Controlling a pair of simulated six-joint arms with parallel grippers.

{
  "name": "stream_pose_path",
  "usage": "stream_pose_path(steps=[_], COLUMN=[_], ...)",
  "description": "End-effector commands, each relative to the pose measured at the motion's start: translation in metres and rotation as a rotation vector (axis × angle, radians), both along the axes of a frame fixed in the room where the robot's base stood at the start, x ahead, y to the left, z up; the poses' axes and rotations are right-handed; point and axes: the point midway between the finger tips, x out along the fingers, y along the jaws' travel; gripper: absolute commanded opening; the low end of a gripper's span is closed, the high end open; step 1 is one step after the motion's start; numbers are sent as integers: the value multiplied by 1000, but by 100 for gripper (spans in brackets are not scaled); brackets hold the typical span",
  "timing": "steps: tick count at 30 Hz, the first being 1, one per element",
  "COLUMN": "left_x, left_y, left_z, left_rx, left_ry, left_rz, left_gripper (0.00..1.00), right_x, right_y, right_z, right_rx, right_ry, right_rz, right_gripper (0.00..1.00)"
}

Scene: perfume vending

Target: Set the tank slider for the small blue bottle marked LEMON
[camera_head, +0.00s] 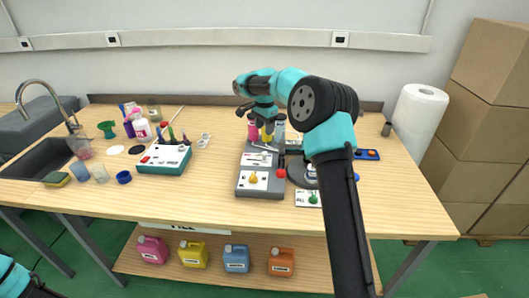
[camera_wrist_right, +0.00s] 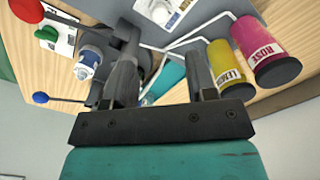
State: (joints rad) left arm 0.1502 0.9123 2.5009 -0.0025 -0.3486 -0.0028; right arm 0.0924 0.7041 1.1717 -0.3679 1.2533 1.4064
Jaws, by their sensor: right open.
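My right gripper (camera_head: 264,127) is over the back of the grey dispenser (camera_head: 259,190), among the tanks. In the right wrist view its two fingers (camera_wrist_right: 163,80) are apart, with a teal surface behind the gap. The yellow LEMON tank (camera_wrist_right: 228,66) is close beside one finger; the pink ROSE tank (camera_wrist_right: 264,50) is beyond it. The pink tank also shows in the head view (camera_head: 253,127). White bent rods (camera_wrist_right: 205,28) run near the tanks; no slider setting is readable. A small blue-and-white bottle (camera_wrist_right: 89,64) stands beside the other finger, its label unreadable. Part of my left arm shows at lower left.
A red knob (camera_head: 281,173) and yellow knob (camera_head: 253,177) are on the dispenser. A green knob (camera_head: 313,198) sits on a card to its right. A teal box (camera_head: 163,160) is left. Paper towels (camera_head: 413,113) stand right. The front wooden tabletop (camera_head: 205,205) is clear.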

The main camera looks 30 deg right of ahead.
Motion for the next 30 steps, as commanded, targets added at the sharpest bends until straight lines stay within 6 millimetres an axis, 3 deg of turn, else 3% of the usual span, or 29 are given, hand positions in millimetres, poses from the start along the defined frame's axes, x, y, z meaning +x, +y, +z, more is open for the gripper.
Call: stream_pose_path(steps=[18, 24, 30], left_x=[0, 0, 0], left_y=[0, 0, 0], left_z=[0, 0, 0], left_rx=[0, 0, 0], left_ry=[0, 0, 0], left_rz=[0, 0, 0], left_gripper=[43, 43, 43], right_x=[0, 0, 0], right_y=[0, 0, 0], right_z=[-104, -120, -122], right_rx=[1, 0, 0], right_ry=[2, 1, 0], right_rz=[0, 0, -1], right_gripper=[52, 52, 52])
